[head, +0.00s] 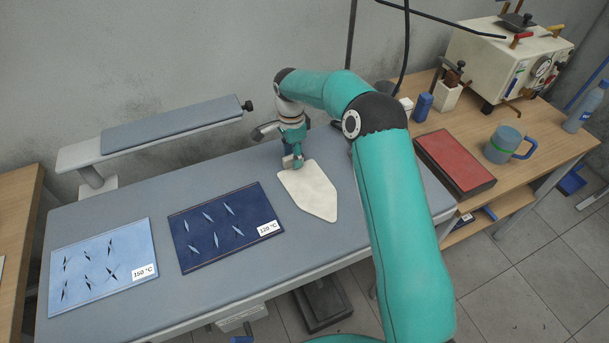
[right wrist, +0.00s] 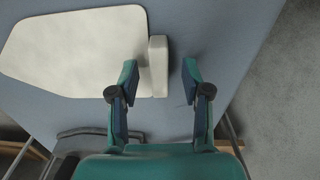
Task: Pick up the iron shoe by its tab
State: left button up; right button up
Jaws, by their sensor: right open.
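The iron shoe (head: 309,191) is a cream, pointed flat plate lying on the grey ironing table, its point toward the front. It also shows in the right wrist view (right wrist: 70,52), with its upright tab (right wrist: 158,66) at the blunt end. My right gripper (head: 293,162) is over that blunt end. In the right wrist view it is open (right wrist: 160,70), one finger on each side of the tab, with visible gaps on both sides. In the head view the gripper hides the tab. My left gripper is out of view.
On the grey table (head: 240,275) lie a dark blue cloth panel marked 120 °C (head: 222,245) and a light blue one marked 150 °C (head: 90,280). A sleeve board (head: 172,124) stands behind. A red-topped box (head: 455,163) and mug (head: 503,145) are on the wooden bench at right.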

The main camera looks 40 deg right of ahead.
jog(key=shift+f, duration=0.55)
grip_shut()
jog(key=shift+r, duration=0.2)
